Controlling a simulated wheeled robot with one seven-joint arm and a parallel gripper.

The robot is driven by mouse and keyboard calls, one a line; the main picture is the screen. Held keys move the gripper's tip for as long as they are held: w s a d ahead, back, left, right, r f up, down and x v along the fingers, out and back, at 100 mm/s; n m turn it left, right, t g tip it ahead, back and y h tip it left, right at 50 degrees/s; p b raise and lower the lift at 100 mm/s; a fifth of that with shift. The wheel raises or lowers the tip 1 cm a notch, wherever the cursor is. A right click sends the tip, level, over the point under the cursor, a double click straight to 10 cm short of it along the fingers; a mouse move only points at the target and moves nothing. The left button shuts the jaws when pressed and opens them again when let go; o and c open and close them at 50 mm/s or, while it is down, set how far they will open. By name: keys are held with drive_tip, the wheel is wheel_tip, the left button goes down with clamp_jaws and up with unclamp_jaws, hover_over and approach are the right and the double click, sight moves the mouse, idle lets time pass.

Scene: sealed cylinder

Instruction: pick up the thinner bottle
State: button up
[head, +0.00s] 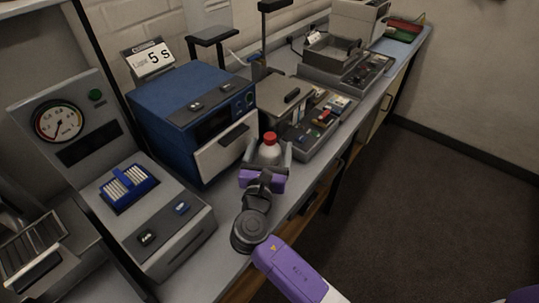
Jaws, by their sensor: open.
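A white bottle with a red cap (269,150) stands upright on the grey bench, close to its front edge. It is the only bottle I can make out, so I cannot compare its thickness with another. My gripper (268,158) is open, with its purple body in front of the bottle and one grey finger on each side of it. The lower part of the bottle is hidden behind my gripper. I cannot tell whether the fingers touch it.
A blue machine (190,115) with a light front panel stands just left of the bottle. A grey device with coloured parts (320,122) is behind and right. A gauge unit (75,130) is at left. The floor (440,210) at right is clear.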

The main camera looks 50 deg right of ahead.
drive_tip(key=shift+x, duration=1.1)
drive_tip(key=c, duration=1.7)
clamp_jaws()
drive_tip(key=shift+r, duration=0.15)
